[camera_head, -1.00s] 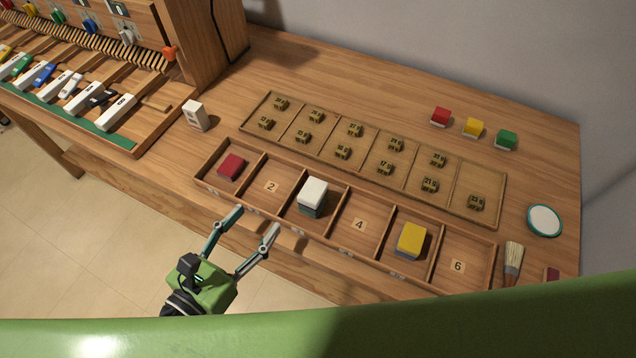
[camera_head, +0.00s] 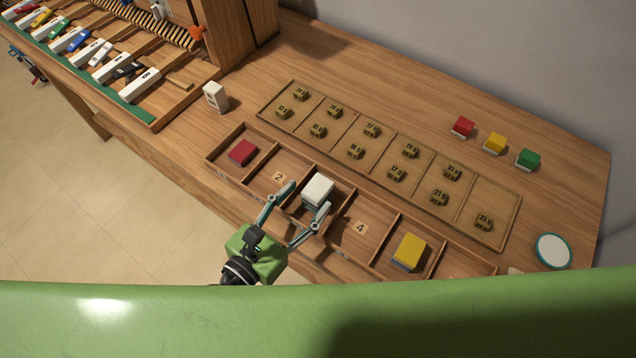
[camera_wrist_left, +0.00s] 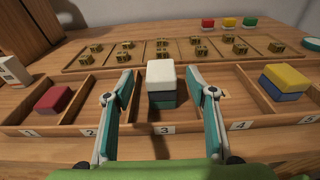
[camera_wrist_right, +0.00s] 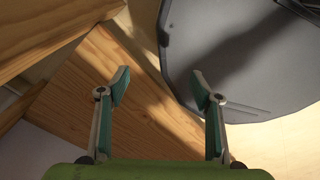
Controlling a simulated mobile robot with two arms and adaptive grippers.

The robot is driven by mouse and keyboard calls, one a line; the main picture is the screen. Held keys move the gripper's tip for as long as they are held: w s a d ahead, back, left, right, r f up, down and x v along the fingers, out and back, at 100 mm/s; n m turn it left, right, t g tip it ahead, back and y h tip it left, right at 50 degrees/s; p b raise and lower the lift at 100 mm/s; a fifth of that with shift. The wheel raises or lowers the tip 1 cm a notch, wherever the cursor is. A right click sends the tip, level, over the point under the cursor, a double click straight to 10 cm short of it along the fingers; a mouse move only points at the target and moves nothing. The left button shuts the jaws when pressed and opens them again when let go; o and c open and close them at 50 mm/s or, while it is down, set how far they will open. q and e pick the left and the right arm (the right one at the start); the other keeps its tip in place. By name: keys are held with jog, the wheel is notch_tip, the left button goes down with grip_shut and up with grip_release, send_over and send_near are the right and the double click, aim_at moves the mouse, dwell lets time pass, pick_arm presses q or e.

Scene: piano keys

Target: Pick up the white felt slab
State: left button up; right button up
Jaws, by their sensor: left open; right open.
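The white felt slab (camera_head: 318,186) lies on top of a stack in compartment 3 of the wooden tray (camera_head: 213,165). The wrist view shows the white slab (camera_wrist_left: 161,73) on a grey layer and a dark teal block (camera_wrist_left: 162,99). My left gripper (camera_head: 309,194) is open, its fingers reaching to either side of the stack at the compartment's front. In the left wrist view its fingertips (camera_wrist_left: 162,84) flank the stack with gaps on both sides. My right gripper (camera_wrist_right: 161,75) is open and empty; it shows only in its own wrist view.
A red block (camera_head: 243,151) sits in compartment 1 and a yellow-topped block (camera_head: 408,251) in compartment 5. Low dividers flank the stack. Behind is a shallow tray (camera_head: 505,190) of small brass pieces. A white block (camera_head: 215,97) stands left. My right gripper faces wooden panels (camera_wrist_right: 150,105).

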aim_at(313, 193)
pick_arm(q)
jog(key=p+x, duration=0.1)
jog(key=x, duration=0.4)
jog(key=shift+d+f, duration=0.15)
jog(key=shift+f, duration=0.05)
jog(key=c, duration=0.9)
